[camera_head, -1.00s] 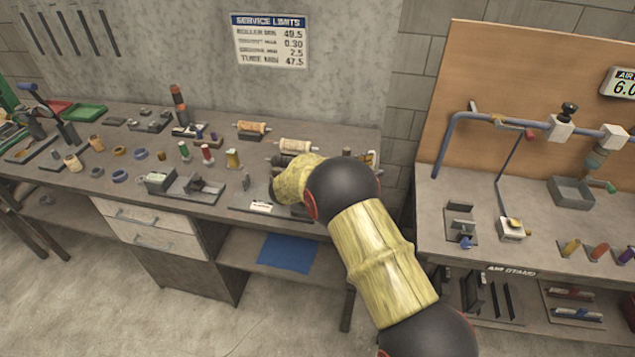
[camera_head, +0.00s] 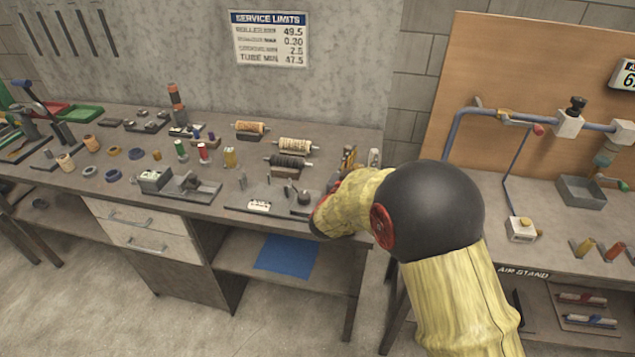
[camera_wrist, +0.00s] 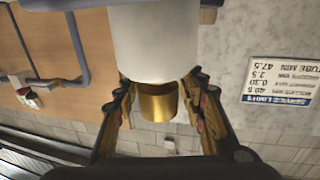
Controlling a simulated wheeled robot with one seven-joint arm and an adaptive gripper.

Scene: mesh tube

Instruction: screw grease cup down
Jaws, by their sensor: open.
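In the wrist view a brass-coloured cup (camera_wrist: 158,104), which looks like the grease cup, sits at the end of a thick white cylinder (camera_wrist: 152,40). My gripper (camera_wrist: 158,82) is open, with one finger on each side of the cup and visible gaps between. I cannot tell whether a finger touches it. In the head view my arm reaches to the right end of the left bench (camera_head: 215,207), and its forearm and wrist hide most of the gripper and the cup.
Rollers on stands (camera_head: 296,145), a grey base plate (camera_head: 240,200) and several small bobbins crowd the bench. The air stand (camera_head: 450,190) with its blue pipe is at the right, close to my arm. A blue sheet (camera_head: 287,253) lies on the lower shelf.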

